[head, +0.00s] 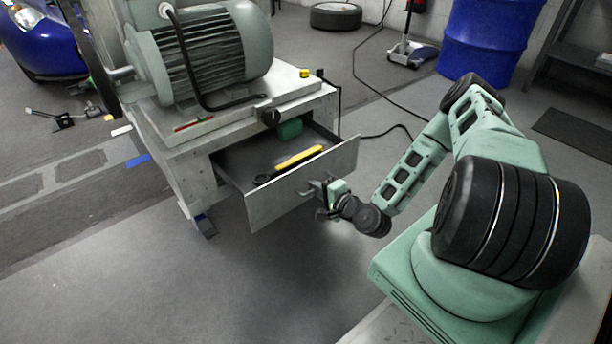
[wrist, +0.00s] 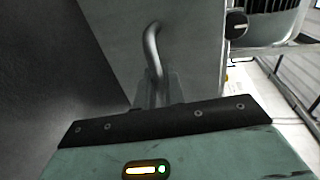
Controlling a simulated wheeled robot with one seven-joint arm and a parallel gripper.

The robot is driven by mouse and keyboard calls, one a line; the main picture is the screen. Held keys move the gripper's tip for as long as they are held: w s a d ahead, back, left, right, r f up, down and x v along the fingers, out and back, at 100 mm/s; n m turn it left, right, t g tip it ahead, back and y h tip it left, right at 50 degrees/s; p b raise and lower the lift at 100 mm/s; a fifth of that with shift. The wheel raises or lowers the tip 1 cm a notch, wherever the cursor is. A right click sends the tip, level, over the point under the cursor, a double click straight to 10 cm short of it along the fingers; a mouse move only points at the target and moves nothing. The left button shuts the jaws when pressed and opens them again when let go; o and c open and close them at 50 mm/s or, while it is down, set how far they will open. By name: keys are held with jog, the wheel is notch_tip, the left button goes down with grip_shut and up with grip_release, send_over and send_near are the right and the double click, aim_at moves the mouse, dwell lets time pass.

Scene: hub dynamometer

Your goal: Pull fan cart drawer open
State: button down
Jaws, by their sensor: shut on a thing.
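The fan cart (head: 185,160) is a grey cabinet with a large motor-like fan unit (head: 205,55) on top. Its drawer (head: 300,185) stands pulled out toward my arm, with its inside showing. My gripper (head: 318,188) is at the drawer's front panel, shut on the drawer handle. In the wrist view the bent metal handle (wrist: 152,50) runs down from the grey panel (wrist: 185,40) to my gripper (wrist: 158,100). The fingertips are mostly hidden there.
A blue drum (head: 490,40) and a dark bench (head: 575,55) stand at the back right. A black cable (head: 365,75) crosses the floor behind the cart. A tyre (head: 335,16) lies at the back. The floor in front of the drawer (head: 270,290) is clear.

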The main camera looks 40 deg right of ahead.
jog(key=shift+v, duration=0.8)
jog(key=shift+f, duration=0.15)
jog(key=c, duration=1.6)
grip_release()
jog(key=shift+c, duration=0.2)
jog(key=p+v, duration=0.6)
jog(key=v, duration=1.1)
jog(key=shift+s, duration=0.2)
